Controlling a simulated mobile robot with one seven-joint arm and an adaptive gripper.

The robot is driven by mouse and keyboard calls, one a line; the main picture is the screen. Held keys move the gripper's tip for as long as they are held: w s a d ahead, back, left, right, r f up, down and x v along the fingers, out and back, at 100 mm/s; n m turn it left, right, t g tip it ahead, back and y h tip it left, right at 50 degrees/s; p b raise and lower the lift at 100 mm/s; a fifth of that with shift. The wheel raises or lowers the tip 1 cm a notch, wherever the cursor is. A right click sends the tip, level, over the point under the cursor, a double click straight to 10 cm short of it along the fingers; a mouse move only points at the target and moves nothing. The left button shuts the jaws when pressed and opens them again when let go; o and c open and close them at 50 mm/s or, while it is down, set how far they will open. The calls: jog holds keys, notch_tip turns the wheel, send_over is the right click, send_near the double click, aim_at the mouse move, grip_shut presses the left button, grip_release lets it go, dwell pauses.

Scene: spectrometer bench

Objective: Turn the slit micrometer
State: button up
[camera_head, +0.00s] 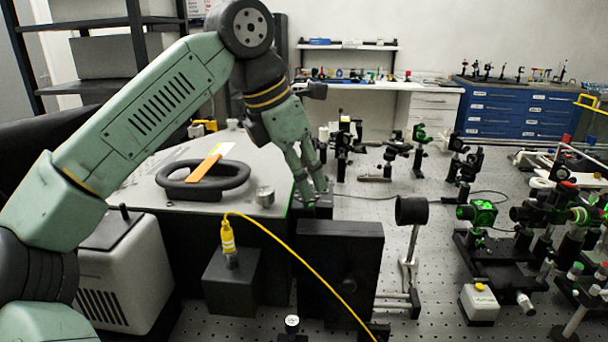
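A small silver cylindrical knob (265,195) stands on the near right corner of the grey-topped spectrometer housing (160,192). I cannot tell whether this knob is the slit micrometer. My gripper (314,194) points down just right of that housing corner, above a small dark block (314,210) behind the large black panel (340,268). The knob is to the left of my fingertips and apart from them. Two fingers show with a narrow gap between them. Whatever is between or just below the fingertips is too small and dark to make out.
A black ring-shaped handle (203,181) with an orange-and-white strip (209,163) lies on the housing. A yellow cable (290,268) runs from a dark box (232,284) across the front. Optics mounts and a round black lens holder (411,211) crowd the perforated bench at right.

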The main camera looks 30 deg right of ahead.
grip_shut()
jog(key=shift+n, duration=0.3)
jog(key=n+t+b, duration=0.1)
jog(key=n, duration=0.1)
jog(key=n+t+b, duration=0.1)
jog(key=n, duration=0.2)
jog(key=shift+s+y, duration=0.15)
jog(key=shift+y, duration=0.15)
jog(key=n+t, duration=0.1)
jog(key=n, duration=0.2)
jog(key=shift+y, duration=0.3)
jog(key=shift+d+n+t+y+p, duration=0.1)
jog(key=shift+n+t+y+p, duration=0.3)
jog(key=shift+n, duration=0.6)
jog(key=shift+o, duration=1.7)
grip_release()
